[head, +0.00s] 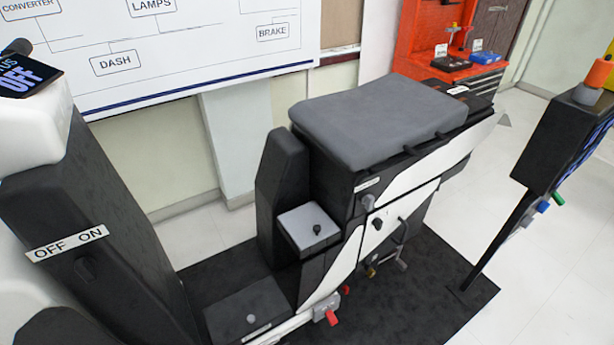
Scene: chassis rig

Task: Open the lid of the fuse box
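The black and white chassis rig (408,207) stands in the middle of the head view. No label that I can read says fuse box, so I cannot tell which part it is. A low dark grey flat cover (247,304) with a small round knob lies at the rig's lower front; a small label by it is too small to read. My gripper is not in view.
A thick grey seat pad (380,118) tops the rig. A dark column with an OFF ON plate (68,243) stands close at left. A black post-mounted box (565,130) stands right. Pale floor is clear at lower right.

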